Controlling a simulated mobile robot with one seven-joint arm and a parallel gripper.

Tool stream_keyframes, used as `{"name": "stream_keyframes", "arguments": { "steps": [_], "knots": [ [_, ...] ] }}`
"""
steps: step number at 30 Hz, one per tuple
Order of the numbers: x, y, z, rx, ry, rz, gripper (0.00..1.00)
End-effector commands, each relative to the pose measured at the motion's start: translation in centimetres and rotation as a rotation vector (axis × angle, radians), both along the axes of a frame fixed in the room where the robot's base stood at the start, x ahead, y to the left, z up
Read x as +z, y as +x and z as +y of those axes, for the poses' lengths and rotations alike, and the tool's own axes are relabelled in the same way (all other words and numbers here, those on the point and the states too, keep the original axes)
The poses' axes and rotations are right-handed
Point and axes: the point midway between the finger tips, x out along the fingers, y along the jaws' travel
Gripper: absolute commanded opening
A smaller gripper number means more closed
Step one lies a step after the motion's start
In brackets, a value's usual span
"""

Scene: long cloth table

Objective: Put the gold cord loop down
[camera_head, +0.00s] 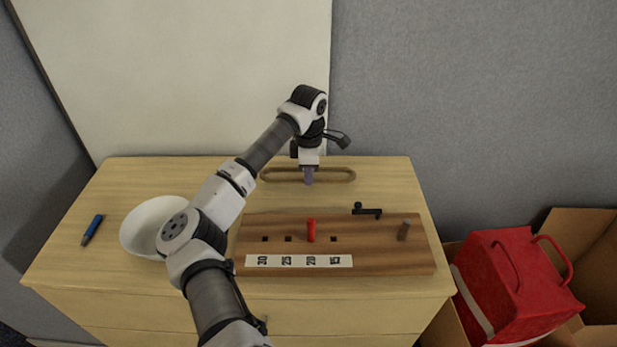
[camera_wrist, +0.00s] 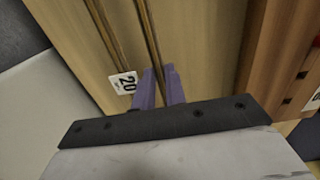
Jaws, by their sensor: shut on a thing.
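The gold cord loop (camera_head: 335,181) is a long, narrow oval near the back edge of the table. My gripper (camera_head: 309,180) points down at the middle of the loop, its purple fingers shut on the near strand. In the wrist view the loop (camera_wrist: 151,38) shows as two long brown strands, and the right one runs between the fingers of my gripper (camera_wrist: 160,85). A white tag marked 20 (camera_wrist: 123,83) is by the left strand. The fingers hide part of the strand. I cannot tell whether the loop touches the table.
In front is a wooden board (camera_head: 390,262) with square holes, a number strip, a red peg (camera_head: 311,230), a brown peg (camera_head: 404,230) and a black latch (camera_head: 367,211). A white bowl (camera_head: 140,232) and blue marker (camera_head: 92,230) are left. Back-left table is clear.

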Motion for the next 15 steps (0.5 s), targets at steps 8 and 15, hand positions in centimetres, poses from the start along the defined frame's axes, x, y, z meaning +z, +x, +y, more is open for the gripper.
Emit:
{"name": "stream_keyframes", "arguments": {
  "steps": [8, 15],
  "knots": [
    [-2.1, 0.0, 0.0, 0.001, 0.001, -0.001, 0.00],
    [-2.3, 0.0, 0.0, 0.000, 0.001, 0.000, 0.18]
  ]
}}
